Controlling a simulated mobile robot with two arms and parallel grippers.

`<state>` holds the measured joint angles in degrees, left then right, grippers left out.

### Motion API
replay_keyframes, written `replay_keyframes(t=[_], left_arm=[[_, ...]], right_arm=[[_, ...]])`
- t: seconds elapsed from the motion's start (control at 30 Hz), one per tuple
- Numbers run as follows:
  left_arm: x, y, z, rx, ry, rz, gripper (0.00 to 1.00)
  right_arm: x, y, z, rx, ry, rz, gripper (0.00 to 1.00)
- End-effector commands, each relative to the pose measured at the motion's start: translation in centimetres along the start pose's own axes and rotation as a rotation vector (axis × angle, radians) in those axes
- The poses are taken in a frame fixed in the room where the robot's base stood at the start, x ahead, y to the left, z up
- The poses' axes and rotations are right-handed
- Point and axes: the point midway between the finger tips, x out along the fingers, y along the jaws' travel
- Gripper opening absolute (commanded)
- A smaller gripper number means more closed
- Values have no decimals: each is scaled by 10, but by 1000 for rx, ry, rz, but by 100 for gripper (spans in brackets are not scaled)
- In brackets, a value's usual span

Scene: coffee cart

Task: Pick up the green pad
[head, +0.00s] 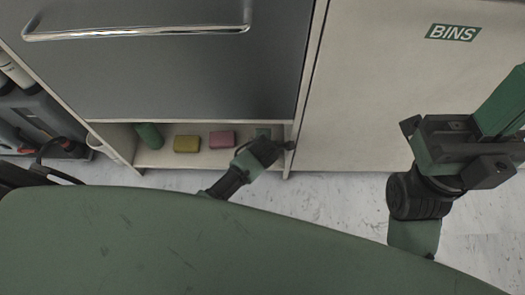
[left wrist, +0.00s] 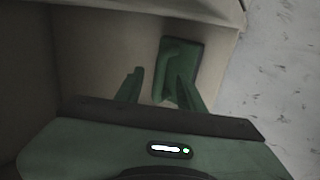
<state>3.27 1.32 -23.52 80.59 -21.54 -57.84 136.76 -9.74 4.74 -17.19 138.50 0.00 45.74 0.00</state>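The green pad (head: 263,133) lies at the right end of a low open shelf, mostly hidden behind my left gripper in the head view. In the left wrist view the green pad (left wrist: 189,52) lies beyond the fingertips, against the pale shelf surface. My left gripper (head: 277,147) reaches into the shelf opening.
On the same shelf (head: 170,158) are a pink pad (head: 222,139), a yellow pad (head: 187,144) and a dark green object (head: 149,136). A grey drawer (head: 180,75) with a metal handle is above. A cabinet door (head: 400,80) marked BINS stands to the right.

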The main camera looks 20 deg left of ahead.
Motion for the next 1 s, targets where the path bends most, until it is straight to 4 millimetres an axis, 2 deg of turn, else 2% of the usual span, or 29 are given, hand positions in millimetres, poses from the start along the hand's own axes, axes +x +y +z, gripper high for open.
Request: replay_keyframes(t=[0.03,0.1,0.33,0.47,0.5,1.0], left_arm=[[7,-1,0,1,1,2,39],[10,0,0,0,0,1,39],[9,0,0,0,-1,0,39],[9,0,0,0,-1,0,2],[9,0,0,0,-1,0,0],[9,0,0,0,-1,0,0]], right_arm=[[-1,0,0,-1,12,-4,0],[2,0,0,-2,16,-6,0],[3,0,0,-2,16,-7,0],[3,0,1,-2,16,-7,0],[3,0,1,-2,15,-7,0],[3,0,1,-2,14,-7,0]])
